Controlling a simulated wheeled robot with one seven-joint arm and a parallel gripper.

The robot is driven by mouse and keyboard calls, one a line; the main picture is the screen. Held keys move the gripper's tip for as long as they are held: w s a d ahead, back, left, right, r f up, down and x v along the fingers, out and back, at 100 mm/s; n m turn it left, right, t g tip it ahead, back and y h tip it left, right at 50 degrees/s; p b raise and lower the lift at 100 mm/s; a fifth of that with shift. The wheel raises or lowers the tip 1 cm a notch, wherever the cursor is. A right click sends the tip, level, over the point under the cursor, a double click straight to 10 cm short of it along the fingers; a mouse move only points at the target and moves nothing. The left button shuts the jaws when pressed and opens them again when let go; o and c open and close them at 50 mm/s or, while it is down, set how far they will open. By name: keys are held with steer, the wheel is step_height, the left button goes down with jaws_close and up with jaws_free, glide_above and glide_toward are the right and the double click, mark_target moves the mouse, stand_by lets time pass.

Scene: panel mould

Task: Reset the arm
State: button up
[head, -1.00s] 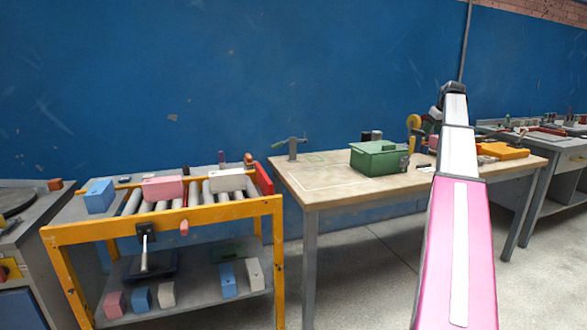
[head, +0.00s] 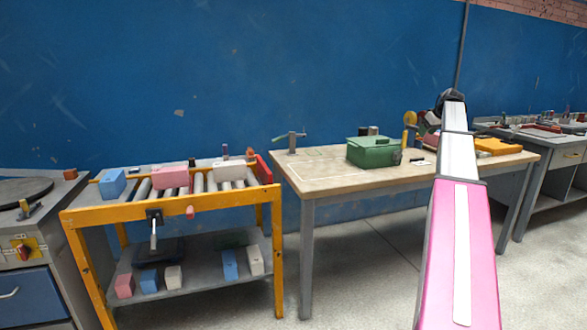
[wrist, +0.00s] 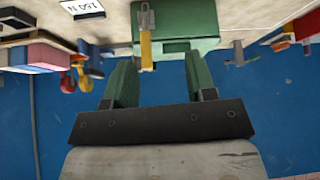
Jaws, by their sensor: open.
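My pink and white arm (head: 460,240) reaches up on the right of the head view. Its dark far end stands in front of the workbench's right part; the fingers cannot be made out there. In the wrist view, which looks upside down, my gripper (wrist: 160,72) has its two green fingers apart with nothing between them. Beyond them is a green box (wrist: 185,22), with a yellow and grey part in front of it. The same green box (head: 374,152) stands on the wooden workbench (head: 320,178) in the head view, apart from my arm.
A yellow-framed roller stand (head: 175,208) holds pink, blue and white blocks, with several more on its lower shelf. A grey machine (head: 35,230) stands at far left. An orange case (head: 497,146) lies behind my arm to its right. Bare floor shows between the bench legs.

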steer(key=w+a+f+t, duration=0.1)
steer(key=a+f+t, duration=0.4)
steer(key=a, duration=0.4)
steer(key=w+a+f+t, duration=0.1)
steer(key=a+f+t, duration=0.4)
steer(key=a, duration=0.4)
steer(key=s+a+f+m+g+h, duration=0.35)
steer(key=s+f, duration=0.55)
steer(key=f, duration=0.3)
steer(key=s+a+f+m+g+h, duration=0.25)
steer(key=s+f+m+h, duration=0.25)
steer(key=s+f, duration=0.5)
steer(key=s+a+f+n+g+y, duration=0.1)
steer(key=s+a+f+g+y, duration=0.1)
steer(key=s+a+f, duration=0.3)
steer(key=s+a+f+n+g+y, duration=0.1)
steer(key=s+a+f+g, duration=0.3)
steer(key=s, duration=0.6)
steer(key=s+a+f+n+g+y, duration=0.1)
steer(key=s+a+f+g+y, duration=0.2)
steer(key=s+a+f+g, duration=0.1)
steer(key=s+a+f, duration=0.1)
steer(key=s+f, duration=0.1)
steer(key=s, duration=0.1)
steer(key=shift+s+a+f, duration=0.25)
steer(key=shift+s+a, duration=0.05)
steer(key=shift+n, duration=0.25)
